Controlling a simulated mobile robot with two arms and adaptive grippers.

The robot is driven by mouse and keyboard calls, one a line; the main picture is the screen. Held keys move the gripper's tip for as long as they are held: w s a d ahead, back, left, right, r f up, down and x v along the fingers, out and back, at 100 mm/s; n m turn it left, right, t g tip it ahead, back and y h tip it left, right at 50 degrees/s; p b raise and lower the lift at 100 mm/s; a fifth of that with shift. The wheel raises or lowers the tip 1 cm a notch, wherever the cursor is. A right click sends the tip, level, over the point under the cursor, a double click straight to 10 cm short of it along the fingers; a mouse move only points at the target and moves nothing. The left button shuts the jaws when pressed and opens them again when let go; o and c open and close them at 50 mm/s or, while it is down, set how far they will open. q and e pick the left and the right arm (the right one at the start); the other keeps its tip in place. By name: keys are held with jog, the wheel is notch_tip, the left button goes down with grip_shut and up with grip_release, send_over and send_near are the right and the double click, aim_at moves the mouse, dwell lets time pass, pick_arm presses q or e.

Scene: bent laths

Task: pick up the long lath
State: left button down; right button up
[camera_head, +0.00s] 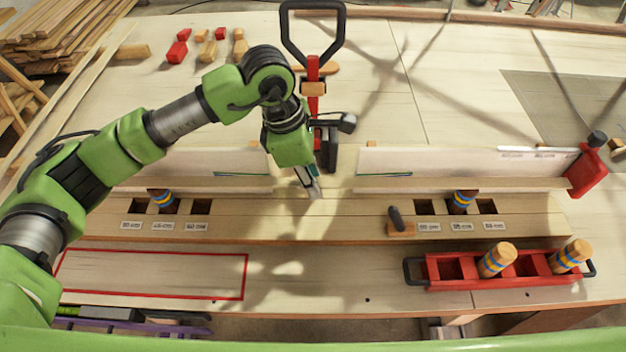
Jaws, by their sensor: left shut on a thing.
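The long lath (420,186) is a pale, thin wooden strip. It runs left to right across the bench, in front of two upright pale boards. My left gripper (313,190) points down at the middle of it, in the gap between the boards. Its fingers are shut on the lath, though the contact itself is small and partly hidden by the gripper. I cannot tell whether the lath is raised. My right gripper is not in view.
A wooden block with square holes and striped pegs (461,201) lies in front. A red tray (455,270) with wooden pegs stands front right. A red-outlined area (150,275) at front left is empty.

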pick_arm(q)
jog(key=shift+d+p+v, duration=0.2)
jog(key=shift+p+v, duration=0.05)
jog(key=shift+v, duration=0.5)
jog(key=shift+d+p+v, duration=0.15)
jog(key=shift+p+v, duration=0.05)
jog(key=shift+v, duration=0.55)
jog(key=shift+d+p+v, duration=0.2)
jog(key=shift+p+v, duration=0.05)
jog(key=shift+v, duration=0.5)
jog(key=shift+r, duration=0.1)
